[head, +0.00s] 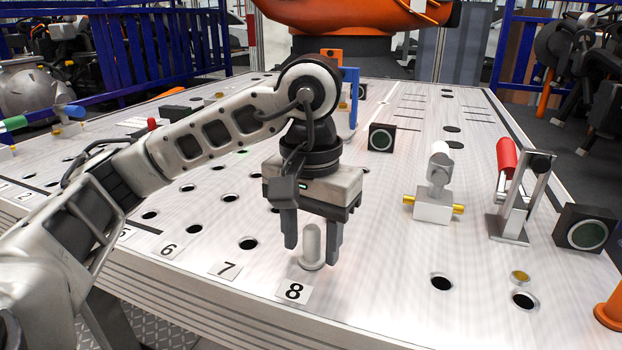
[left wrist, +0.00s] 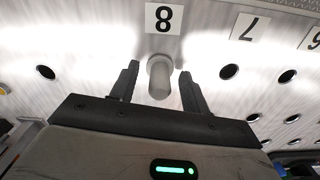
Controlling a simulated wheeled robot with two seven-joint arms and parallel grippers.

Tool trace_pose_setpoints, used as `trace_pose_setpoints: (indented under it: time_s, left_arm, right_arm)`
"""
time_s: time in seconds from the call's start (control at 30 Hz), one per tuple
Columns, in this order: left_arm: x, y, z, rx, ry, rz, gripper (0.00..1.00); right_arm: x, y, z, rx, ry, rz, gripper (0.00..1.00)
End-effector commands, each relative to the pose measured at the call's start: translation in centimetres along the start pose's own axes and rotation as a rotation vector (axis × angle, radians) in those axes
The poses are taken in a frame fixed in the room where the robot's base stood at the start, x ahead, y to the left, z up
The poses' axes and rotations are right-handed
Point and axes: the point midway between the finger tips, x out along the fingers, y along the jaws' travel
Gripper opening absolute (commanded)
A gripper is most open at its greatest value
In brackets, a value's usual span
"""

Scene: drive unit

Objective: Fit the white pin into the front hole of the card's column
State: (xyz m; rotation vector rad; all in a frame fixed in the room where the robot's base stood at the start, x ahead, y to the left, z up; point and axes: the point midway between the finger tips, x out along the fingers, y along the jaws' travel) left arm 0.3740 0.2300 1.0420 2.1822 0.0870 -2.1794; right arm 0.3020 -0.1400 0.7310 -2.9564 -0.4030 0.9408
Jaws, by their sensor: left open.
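The white pin (head: 312,243) stands upright on the metal table, just behind the card with the number 8 (head: 294,291). Its wider collar is at the table surface, where the front hole of that column would be; the hole itself is hidden. My left gripper (head: 312,256) is open, pointing down, with one finger on each side of the pin. In the left wrist view the pin (left wrist: 160,80) stands between the two fingers (left wrist: 159,70), with visible gaps on both sides, in line with the 8 card (left wrist: 164,18). My right gripper is not in view.
Cards 7 (head: 225,269) and 6 (head: 168,250) lie to the left, with open holes behind them. To the right stand a white fixture with brass ends (head: 433,207), a red-handled clamp (head: 510,225) and a black block (head: 585,230). An open hole (head: 441,283) lies right of the pin.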

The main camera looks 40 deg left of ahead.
Motion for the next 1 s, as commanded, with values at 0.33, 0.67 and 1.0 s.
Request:
trace_pose_setpoints:
  time_s: [0.33,0.67,1.0]
  left_arm:
    - [-6.4,-0.1,-0.1,-0.002,0.009,0.0,0.47]
    - [-13.7,0.0,0.0,-0.002,0.005,0.0,0.47]
    - [-16.0,0.0,0.0,0.0,0.002,0.0,0.47]
  right_arm:
    - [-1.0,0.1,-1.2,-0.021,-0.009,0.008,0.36]
    - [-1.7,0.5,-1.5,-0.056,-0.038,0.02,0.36]
    - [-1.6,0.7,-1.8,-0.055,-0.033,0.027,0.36]
